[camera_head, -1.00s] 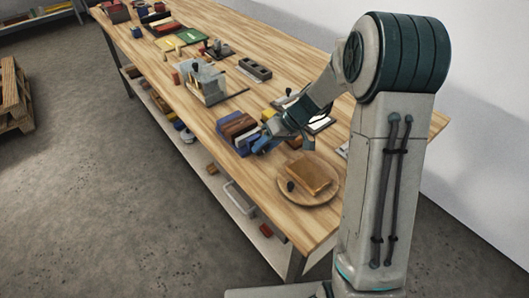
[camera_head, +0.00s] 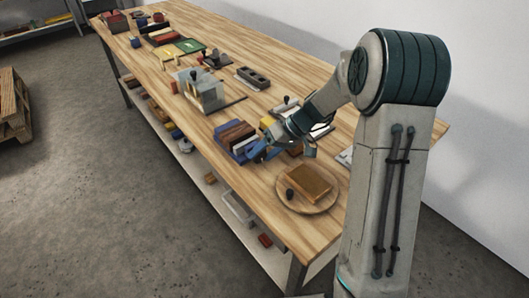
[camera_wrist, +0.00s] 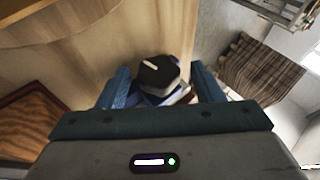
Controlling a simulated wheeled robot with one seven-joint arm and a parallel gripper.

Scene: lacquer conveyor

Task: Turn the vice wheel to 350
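My gripper (camera_head: 262,151) is over the near front part of the workbench, by a blue holder of coloured blocks (camera_head: 235,137). In the wrist view its two blue fingers (camera_wrist: 160,88) stand apart. A dark faceted knob (camera_wrist: 158,72) with a white mark on top shows between and just beyond them, above blue and pale parts. I cannot tell whether the fingers touch it or whether it is the vice wheel. A grey vice-like block (camera_head: 208,92) stands farther along the bench on a dark base. No number scale is readable.
A round wooden board (camera_head: 325,203) with a brown slab (camera_head: 306,184) and a dark knob (camera_head: 290,194) lies at the near end of the bench. A black two-hole block (camera_head: 253,77) and other fixtures stand behind. A white wall runs along the far side.

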